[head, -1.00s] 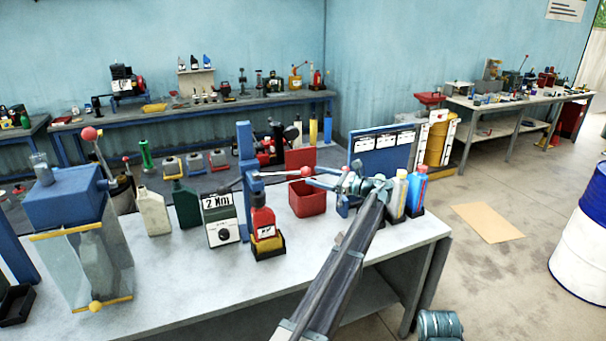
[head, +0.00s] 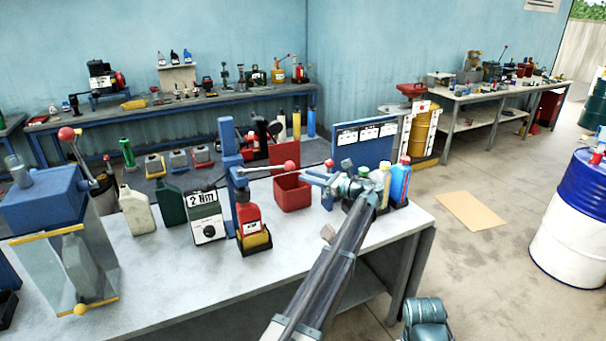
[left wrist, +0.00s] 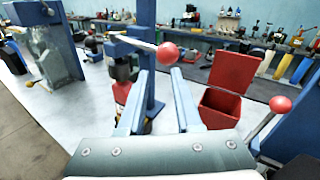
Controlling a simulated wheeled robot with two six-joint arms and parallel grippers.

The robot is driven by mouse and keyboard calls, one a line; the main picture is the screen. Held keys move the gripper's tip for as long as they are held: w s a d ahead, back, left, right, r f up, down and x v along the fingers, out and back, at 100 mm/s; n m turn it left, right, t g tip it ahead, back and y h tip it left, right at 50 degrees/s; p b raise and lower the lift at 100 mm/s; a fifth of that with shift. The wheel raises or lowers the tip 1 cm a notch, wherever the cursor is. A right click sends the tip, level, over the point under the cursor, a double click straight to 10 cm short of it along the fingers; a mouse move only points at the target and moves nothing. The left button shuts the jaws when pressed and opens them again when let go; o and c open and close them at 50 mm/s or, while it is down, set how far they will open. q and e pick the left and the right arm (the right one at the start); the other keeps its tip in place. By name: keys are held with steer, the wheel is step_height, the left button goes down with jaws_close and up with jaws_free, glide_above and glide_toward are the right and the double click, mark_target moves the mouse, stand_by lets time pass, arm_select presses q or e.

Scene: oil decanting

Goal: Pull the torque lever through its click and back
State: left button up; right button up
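The torque lever is a thin rod with a red ball knob (head: 291,166), running from a blue post (head: 230,165) beside the grey "2 Nm" box (head: 207,217). In the left wrist view the red knob (left wrist: 168,53) is just past my left fingertips, in line with the gap between them. My left gripper (head: 314,177) is open and empty, its fingers pointing left toward the knob. In the left wrist view both fingers (left wrist: 162,73) stand apart. I cannot tell whether either touches the knob. My right gripper is not in view.
A second red-knobbed lever (left wrist: 281,103) stands close to the right of my left gripper. A red bin (head: 292,191) is behind the fingers, and a red bottle (head: 249,219) stands below the lever. Bottles (head: 400,183) stand near my wrist. The bench front (head: 170,270) is clear.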

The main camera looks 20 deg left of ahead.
arm_select(q)
steer(key=s+m+t+h, duration=0.1)
steer(key=s, duration=0.1)
steer(key=s+a+m+t, duration=0.1)
steer(key=s+m+t, duration=0.1)
steer(key=s+m+t+h+p, duration=0.1)
steer(key=s, duration=0.1)
steer(key=shift+s+a+t+h, duration=0.25)
steer(key=shift+s+t+h, duration=0.05)
steer(key=shift+s+t, duration=0.1)
jaws_close()
steer(key=s+d+m+t+h+p, duration=0.1)
steer(key=s+d+m+t+h, duration=0.2)
steer(key=s+m+t+h, duration=0.25)
glide_toward(292, 168)
steer(key=w+a+f, duration=0.2)
steer(key=w+a, duration=0.1)
steer(key=w, duration=0.1)
steer(key=shift+w+a+m, duration=0.45)
steer(key=shift+w+a, duration=0.05)
steer(key=shift+a, duration=0.05)
steer(key=shift+w+a+r, duration=0.1)
steer(key=shift+w+a, duration=0.1)
steer(key=shift+w, duration=0.3)
steer(key=shift+w+a+r, duration=0.1)
steer(key=shift+w+a, duration=0.15)
steer(key=shift+w, duration=0.25)
steer(key=shift+s+r, duration=0.1)
steer(key=shift+s, duration=0.05)
